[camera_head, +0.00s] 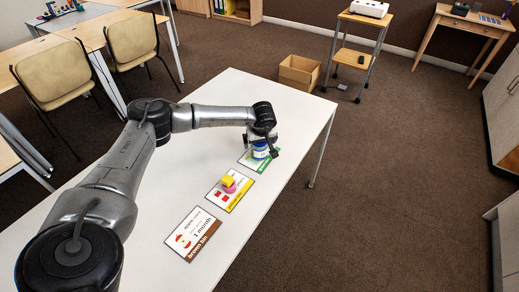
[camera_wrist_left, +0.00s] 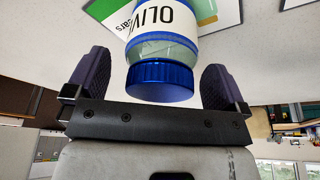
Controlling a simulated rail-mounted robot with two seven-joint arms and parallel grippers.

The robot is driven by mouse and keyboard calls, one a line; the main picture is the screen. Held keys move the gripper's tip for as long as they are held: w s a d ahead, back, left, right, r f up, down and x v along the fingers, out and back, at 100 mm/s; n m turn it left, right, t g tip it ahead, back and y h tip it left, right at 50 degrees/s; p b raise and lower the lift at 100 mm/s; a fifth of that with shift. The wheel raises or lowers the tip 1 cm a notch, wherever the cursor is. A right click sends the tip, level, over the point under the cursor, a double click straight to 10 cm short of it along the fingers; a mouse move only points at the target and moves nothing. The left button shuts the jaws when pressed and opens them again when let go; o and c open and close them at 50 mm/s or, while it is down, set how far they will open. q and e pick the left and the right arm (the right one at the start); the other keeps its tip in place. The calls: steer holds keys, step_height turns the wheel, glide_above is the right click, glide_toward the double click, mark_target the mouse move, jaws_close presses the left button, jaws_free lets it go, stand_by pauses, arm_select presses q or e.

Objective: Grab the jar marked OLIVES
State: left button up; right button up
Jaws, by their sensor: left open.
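The OLIVES jar (camera_wrist_left: 160,50) has a blue lid and a white label with part of the word showing in the left wrist view. In the head view the jar (camera_head: 260,149) stands on the green-edged card (camera_head: 247,162) on the white table, partly hidden by my gripper. My left gripper (camera_wrist_left: 158,85) is open, with one dark finger on each side of the lid. A gap shows between the lid and each finger. In the head view my left gripper (camera_head: 262,142) is over the jar from above. My right gripper is not in view.
A yellow-edged card (camera_head: 236,203) with a yellow block (camera_head: 228,181) and a pink item beneath it lies nearer on the white table (camera_head: 170,240). A brown-edged card (camera_head: 193,234) lies closer still. A cardboard box (camera_head: 300,72) sits on the floor beyond the table.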

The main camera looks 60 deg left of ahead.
arm_select(q)
steer(key=shift+x, duration=0.8)
steer(key=c, duration=1.1)
